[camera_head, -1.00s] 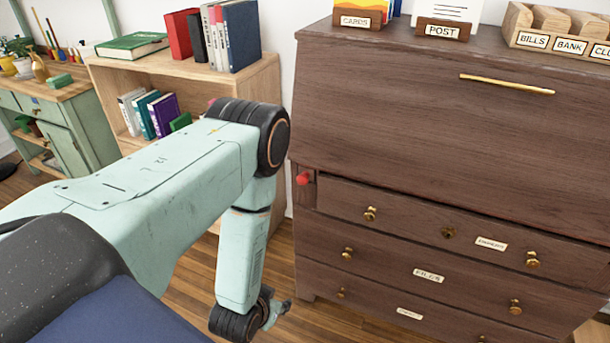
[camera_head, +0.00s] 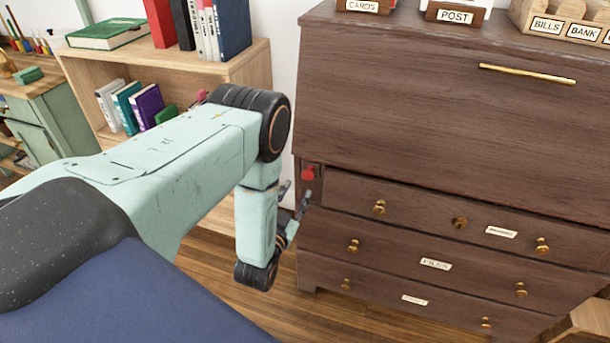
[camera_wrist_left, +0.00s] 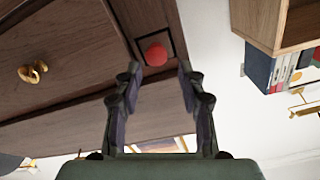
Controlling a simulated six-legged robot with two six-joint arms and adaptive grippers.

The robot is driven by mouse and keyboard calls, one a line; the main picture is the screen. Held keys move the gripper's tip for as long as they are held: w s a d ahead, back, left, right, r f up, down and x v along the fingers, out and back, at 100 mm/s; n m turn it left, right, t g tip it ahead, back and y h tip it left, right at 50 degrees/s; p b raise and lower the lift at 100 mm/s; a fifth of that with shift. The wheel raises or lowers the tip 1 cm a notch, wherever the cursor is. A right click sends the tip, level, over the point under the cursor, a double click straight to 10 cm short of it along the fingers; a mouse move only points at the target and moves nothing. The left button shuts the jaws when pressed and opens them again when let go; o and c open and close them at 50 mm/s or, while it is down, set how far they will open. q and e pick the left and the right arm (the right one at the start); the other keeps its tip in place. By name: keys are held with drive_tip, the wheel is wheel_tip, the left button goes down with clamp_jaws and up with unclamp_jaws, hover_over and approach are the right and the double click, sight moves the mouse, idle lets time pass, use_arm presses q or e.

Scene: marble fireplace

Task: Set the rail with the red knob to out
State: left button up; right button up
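The red knob (camera_head: 308,173) sits at the end of the rail, in a narrow slot at the upper left of the dark wooden desk's (camera_head: 430,120) drawers. The rail's length is hidden in the desk. My left gripper (camera_head: 295,190) is just left of and slightly below the knob, pointing up toward it. In the left wrist view the knob (camera_wrist_left: 156,54) shows beyond and between the fingertips of my left gripper (camera_wrist_left: 160,78), which are spread apart with nothing between them. My right gripper is in neither view.
Brass drawer knobs (camera_head: 379,207) stand out from the desk's front right of the rail. A wooden bookshelf (camera_head: 190,62) with books stands behind my left arm. Open wooden floor (camera_head: 215,262) lies left of the desk.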

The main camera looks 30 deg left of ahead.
sight(307, 177)
use_arm(q)
drive_tip(key=shift+w+d+r, duration=0.1)
drive_tip(key=shift+w, duration=0.5)
drive_tip(key=shift+w+d+r, duration=0.1)
drive_tip(key=shift+w, duration=0.5)
drive_tip(key=x, duration=0.2)
drive_tip(key=b+x, duration=0.1)
drive_tip(key=shift+w+a+f, duration=0.25)
drive_tip(key=shift+w+a, duration=0.2)
drive_tip(key=shift+w, duration=0.25)
drive_tip(key=shift+w+r, duration=0.2)
drive_tip(key=shift+w, duration=0.1)
drive_tip(key=shift+f, duration=0.1)
drive_tip(key=shift+c, duration=0.3)
drive_tip(key=c, duration=0.5)
clamp_jaws()
